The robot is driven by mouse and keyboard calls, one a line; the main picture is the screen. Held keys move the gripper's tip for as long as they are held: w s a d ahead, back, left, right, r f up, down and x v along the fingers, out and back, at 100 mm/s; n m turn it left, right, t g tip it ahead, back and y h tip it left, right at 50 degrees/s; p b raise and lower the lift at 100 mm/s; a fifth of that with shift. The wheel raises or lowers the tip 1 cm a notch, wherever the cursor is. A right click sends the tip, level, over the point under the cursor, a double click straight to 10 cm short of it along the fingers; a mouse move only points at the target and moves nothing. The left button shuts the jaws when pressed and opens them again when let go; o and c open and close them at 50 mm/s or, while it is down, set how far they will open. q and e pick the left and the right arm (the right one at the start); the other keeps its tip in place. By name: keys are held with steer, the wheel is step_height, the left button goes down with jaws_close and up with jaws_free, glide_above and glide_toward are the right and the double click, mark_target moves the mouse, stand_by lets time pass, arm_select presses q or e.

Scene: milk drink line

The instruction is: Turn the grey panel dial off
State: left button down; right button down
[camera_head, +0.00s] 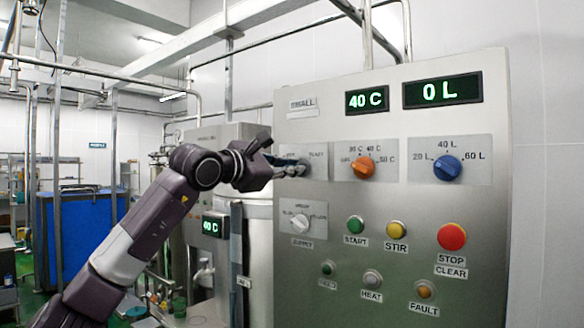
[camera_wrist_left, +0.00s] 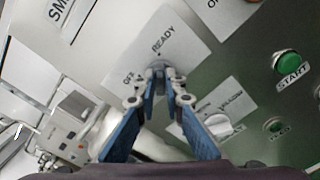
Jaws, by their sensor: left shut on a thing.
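The grey panel dial (camera_wrist_left: 158,66) sits on a light plate marked OFF and READY in the left wrist view. My left gripper (camera_wrist_left: 160,84) is shut on it, its blue fingers on either side of the knob. In the head view my left gripper (camera_head: 298,169) reaches in from the left to the same plate and hides most of the dial. Which mark the dial points to I cannot tell. My right gripper is not in view.
To the right on the panel (camera_head: 340,275) are an orange dial (camera_head: 362,168) and a blue dial (camera_head: 447,168). A white dial (camera_head: 300,223) sits just below my gripper. Below are the green START button (camera_head: 355,224), yellow STIR button (camera_head: 396,229) and red STOP button (camera_head: 452,237). Displays read 40 C and 0 L.

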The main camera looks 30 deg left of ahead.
arm_select(q)
steer(key=shift+a+r+n+b, duration=0.15)
steer(key=shift+n+b, duration=0.3)
steer(key=shift+n, duration=2.5)
steer(key=shift+a+f+n+b, duration=0.1)
steer(key=shift+n+b, duration=0.3)
steer(key=shift+n, duration=2.6)
steer(key=shift+a+r+n+b, duration=0.15)
steer(key=shift+n+b, duration=0.3)
steer(key=shift+n, duration=2.5)
steer(key=c, duration=2)
jaws_free()
steer(key=shift+f, duration=0.15)
steer(key=shift+s, duration=0.1)
steer(key=s, duration=0.8)
steer(key=s+a, duration=0.1)
steer(key=s, duration=0.2)
steer(key=shift+s, duration=0.4)
